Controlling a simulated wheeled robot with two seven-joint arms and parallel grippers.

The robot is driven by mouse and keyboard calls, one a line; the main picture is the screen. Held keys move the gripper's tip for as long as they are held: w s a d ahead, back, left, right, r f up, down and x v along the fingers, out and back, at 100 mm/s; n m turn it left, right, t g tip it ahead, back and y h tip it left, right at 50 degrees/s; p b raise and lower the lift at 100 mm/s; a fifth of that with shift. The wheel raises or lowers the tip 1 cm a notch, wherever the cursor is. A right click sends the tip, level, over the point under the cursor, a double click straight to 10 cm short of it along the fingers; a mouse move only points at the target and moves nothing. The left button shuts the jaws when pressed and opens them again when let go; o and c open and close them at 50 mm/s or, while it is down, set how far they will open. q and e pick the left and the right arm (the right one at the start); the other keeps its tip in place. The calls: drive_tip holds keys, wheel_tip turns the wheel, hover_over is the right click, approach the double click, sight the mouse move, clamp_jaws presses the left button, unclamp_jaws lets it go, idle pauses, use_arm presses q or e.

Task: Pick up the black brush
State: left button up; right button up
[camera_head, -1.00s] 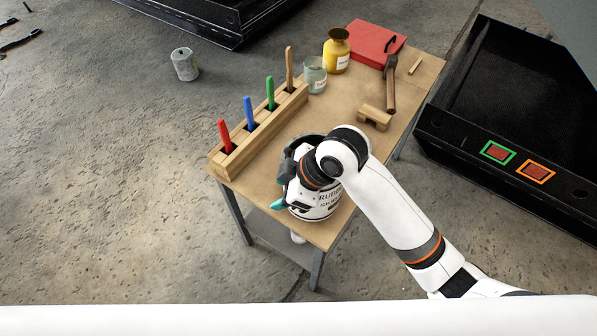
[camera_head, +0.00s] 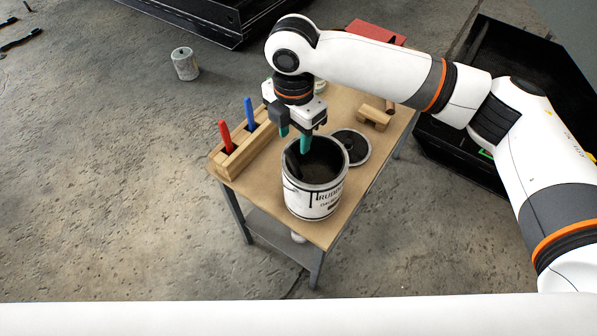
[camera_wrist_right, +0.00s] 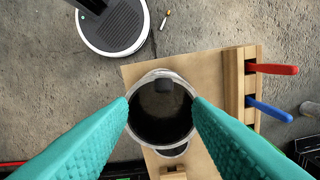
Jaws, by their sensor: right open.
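The black brush (camera_head: 292,163) appears as a dark handle leaning against the left inner rim of an open white can (camera_head: 314,203); its lower part is hidden inside. In the right wrist view its dark end (camera_wrist_right: 163,86) shows near the upper rim of the can (camera_wrist_right: 148,79). My right gripper (camera_head: 294,138) is just above and behind the can's opening, its teal fingers apart. In the right wrist view the open fingers (camera_wrist_right: 160,105) frame the can's mouth, with nothing between them. My left gripper is not in view.
The can stands on a small wooden table (camera_head: 262,195). A round dark lid (camera_head: 351,147) lies beside it. A wooden rack (camera_head: 232,160) with red and blue handles stands left. A notched wooden block (camera_head: 373,118) and red box (camera_head: 376,32) are farther back. My right arm covers part of the table.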

wheel_tip(320, 180, down, 4)
drive_tip(key=shift+r+p, duration=0.25)
drive_tip(key=shift+p, duration=0.05)
drive_tip(key=shift+f+p, duration=0.35)
drive_tip(key=shift+f, duration=0.2)
drive_tip(key=p, duration=0.1)
hover_over(294, 172)
wheel_tip(294, 172, down, 4)
drive_tip(key=shift+f, duration=0.2)
drive_tip(key=shift+c, duration=0.5)
clamp_jaws()
